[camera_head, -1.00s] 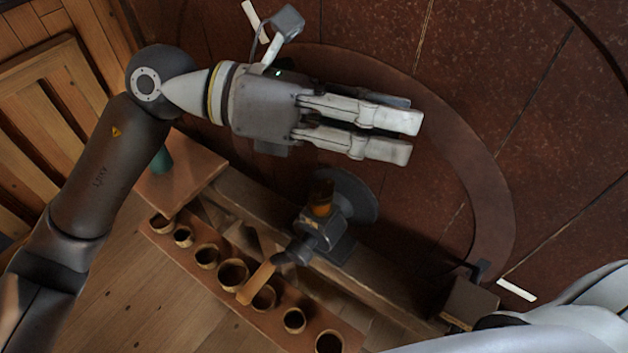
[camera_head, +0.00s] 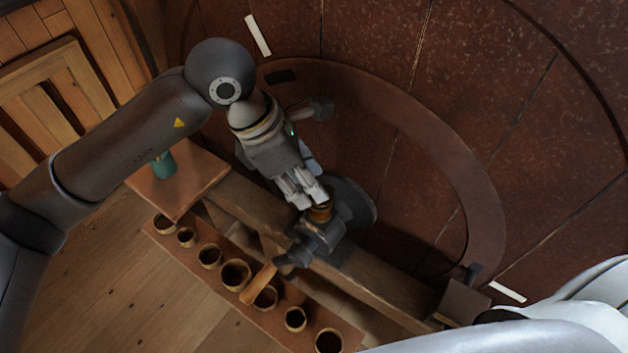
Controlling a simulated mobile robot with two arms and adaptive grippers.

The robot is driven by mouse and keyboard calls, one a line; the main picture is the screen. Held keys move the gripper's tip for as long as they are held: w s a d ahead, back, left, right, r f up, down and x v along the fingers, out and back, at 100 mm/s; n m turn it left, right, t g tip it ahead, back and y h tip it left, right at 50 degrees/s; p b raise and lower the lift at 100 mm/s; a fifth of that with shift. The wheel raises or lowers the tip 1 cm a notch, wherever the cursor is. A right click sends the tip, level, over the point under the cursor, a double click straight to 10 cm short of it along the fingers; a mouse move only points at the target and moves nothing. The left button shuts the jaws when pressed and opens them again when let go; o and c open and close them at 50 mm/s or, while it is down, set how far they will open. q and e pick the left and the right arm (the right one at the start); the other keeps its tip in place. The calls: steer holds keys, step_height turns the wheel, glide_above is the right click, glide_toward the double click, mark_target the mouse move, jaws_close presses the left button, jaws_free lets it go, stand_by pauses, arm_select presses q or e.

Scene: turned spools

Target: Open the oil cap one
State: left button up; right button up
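The oil cap is most likely the small amber-brown cylinder (camera_head: 320,214) on top of a dark grey metal housing (camera_head: 322,238) in the head view. My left gripper (camera_head: 312,199) comes down from the upper left. Its pale fingertips are right at the top of the amber piece and hide part of it. I cannot tell whether the fingers touch it or how far apart they are. A round dark disc (camera_head: 362,205) stands behind the housing, and a wooden handle (camera_head: 257,284) sticks out at its lower left. My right gripper does not show.
The housing sits on a long wooden beam (camera_head: 385,293). Below it lies a wooden rack with several round cups (camera_head: 210,257). A teal cylinder (camera_head: 164,165) stands on a wooden block (camera_head: 190,185) at the left. A large reddish-brown panelled surface (camera_head: 480,80) fills the back.

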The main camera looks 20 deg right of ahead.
arm_select(q)
steer(key=shift+p+x, duration=0.5)
steer(key=shift+x, duration=1.3)
steer(key=shift+d, duration=0.1)
jaws_close()
